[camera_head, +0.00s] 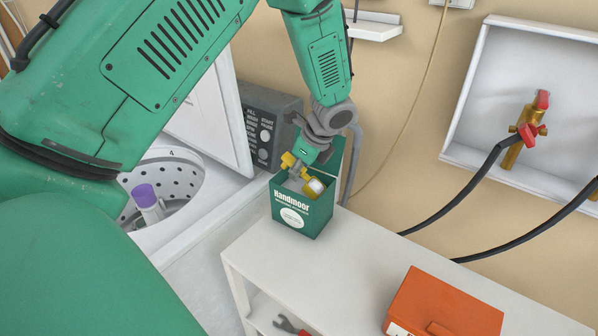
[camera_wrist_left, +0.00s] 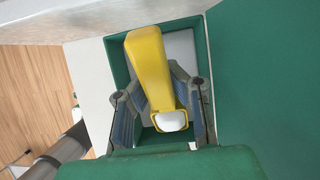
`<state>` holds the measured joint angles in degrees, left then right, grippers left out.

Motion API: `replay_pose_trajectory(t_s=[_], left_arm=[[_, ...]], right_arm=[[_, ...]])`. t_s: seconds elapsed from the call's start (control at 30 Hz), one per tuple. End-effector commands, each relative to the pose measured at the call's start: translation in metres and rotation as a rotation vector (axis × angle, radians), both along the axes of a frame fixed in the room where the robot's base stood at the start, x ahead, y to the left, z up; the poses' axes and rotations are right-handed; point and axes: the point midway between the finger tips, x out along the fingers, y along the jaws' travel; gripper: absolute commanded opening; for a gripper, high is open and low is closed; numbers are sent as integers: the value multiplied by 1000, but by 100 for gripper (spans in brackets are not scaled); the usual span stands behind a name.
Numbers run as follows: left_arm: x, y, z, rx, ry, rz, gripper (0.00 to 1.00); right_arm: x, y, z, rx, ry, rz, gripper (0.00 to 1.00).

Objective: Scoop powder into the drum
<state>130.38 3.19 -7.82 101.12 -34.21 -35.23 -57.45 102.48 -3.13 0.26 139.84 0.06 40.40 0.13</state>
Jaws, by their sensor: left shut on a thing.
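My left gripper (camera_head: 303,176) is shut on a yellow scoop (camera_head: 314,187) at the mouth of the open green box (camera_head: 304,218) marked Handmoor. White powder shows in the scoop's cup. In the left wrist view my gripper (camera_wrist_left: 160,95) has its fingers on both sides of the scoop (camera_wrist_left: 148,62), over the box (camera_wrist_left: 117,47). Pale grey powder (camera_wrist_left: 180,48) lies inside the box behind the scoop. The drum (camera_head: 185,172), a perforated metal tub, is open at the left and partly hidden by my arm. My right gripper is not in view.
A white lid (camera_head: 213,112) stands raised beside a dark control panel (camera_head: 268,125). The box stands on a white shelf (camera_head: 360,255) with an orange case (camera_head: 445,305). Brass taps (camera_head: 520,130) with black hoses are at the right.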

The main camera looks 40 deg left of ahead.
Motion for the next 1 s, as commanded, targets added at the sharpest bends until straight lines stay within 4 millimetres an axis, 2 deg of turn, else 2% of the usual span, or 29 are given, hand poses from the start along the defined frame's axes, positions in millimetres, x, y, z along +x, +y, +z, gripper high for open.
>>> replay_pose_trajectory(t_s=[0.03,0.73,1.0], left_arm=[[0,0,11,0,0,0,0],[1,-1,81,0,-1,0,0],[1,0,101,-1,-2,1,0]], right_arm=[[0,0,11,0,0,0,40],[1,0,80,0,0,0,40],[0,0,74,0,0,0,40]])
